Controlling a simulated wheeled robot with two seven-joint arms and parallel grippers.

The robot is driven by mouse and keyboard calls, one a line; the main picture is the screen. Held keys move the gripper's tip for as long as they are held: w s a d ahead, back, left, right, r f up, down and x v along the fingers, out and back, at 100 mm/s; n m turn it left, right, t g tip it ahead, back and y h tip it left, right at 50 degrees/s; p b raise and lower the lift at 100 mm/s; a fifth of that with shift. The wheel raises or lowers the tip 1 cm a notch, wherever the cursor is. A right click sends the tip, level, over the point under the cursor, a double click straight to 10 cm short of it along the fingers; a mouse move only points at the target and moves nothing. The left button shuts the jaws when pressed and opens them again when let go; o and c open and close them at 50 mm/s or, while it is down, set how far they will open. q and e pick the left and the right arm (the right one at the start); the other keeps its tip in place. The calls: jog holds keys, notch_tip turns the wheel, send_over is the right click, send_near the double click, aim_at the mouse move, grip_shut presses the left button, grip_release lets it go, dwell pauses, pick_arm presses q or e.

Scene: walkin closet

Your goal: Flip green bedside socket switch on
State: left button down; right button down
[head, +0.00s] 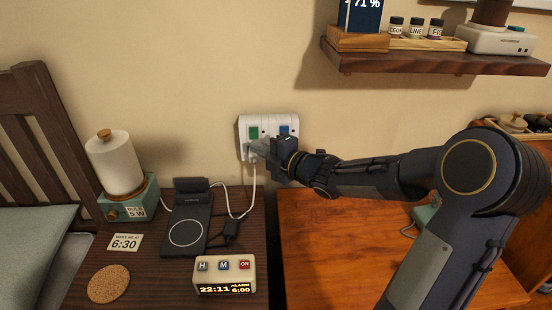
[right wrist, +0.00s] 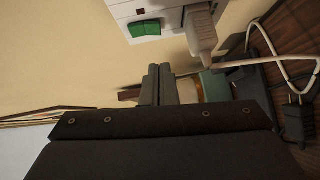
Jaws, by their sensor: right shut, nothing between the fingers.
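A white double wall socket (head: 268,119) is on the beige wall above the bedside table. Its green switch (head: 254,132) is on the left and its blue switch (head: 284,130) on the right. In the right wrist view the green switch (right wrist: 145,28) is above my fingertips and apart from them, beside a white plug (right wrist: 200,28). My right gripper (head: 258,149) reaches in from the right, just below the green switch, covering part of the socket's lower half. Its fingers (right wrist: 160,70) are shut and empty. I cannot tell the switch's position. My left gripper is out of view.
The dark bedside table (head: 150,270) holds a lamp (head: 118,165), a charging stand (head: 187,225), an alarm clock (head: 224,275) and a cork coaster (head: 109,284). A white cable (head: 254,190) hangs from the socket. A wall shelf (head: 430,60) is at upper right, above an orange wooden surface (head: 330,260).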

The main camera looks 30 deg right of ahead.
aim_at(250, 139)
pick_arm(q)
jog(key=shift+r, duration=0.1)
pick_arm(e)
jog(key=shift+w+d+f, duration=0.1)
jog(key=shift+w+d, duration=0.35)
jog(key=shift+w, duration=0.3)
jog(key=shift+w+d+f, duration=0.1)
jog(key=shift+w+d, duration=0.35)
jog(key=shift+w, duration=0.3)
